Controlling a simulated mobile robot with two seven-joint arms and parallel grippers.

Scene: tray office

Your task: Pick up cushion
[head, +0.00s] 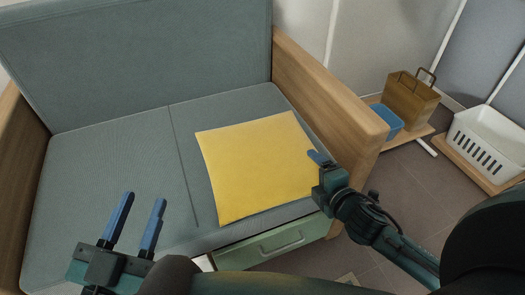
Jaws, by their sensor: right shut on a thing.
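The yellow square cushion (255,165) lies on the right half of the grey-green sofa seat (110,170). My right gripper (317,165) is at the cushion's right edge and is shut on it. One blue finger shows on top of the fabric; the other is hidden. The cushion appears to rest on the seat still; I cannot tell whether any edge is raised. My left gripper (138,222) is open and empty, over the front left part of the seat, apart from the cushion.
Wooden armrests stand at the sofa's left and right (330,85). A drawer with a handle (270,247) is under the seat. On the right are a brown basket (408,98), a blue bin (388,122) and a white crate (488,140). Floor shows at lower right.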

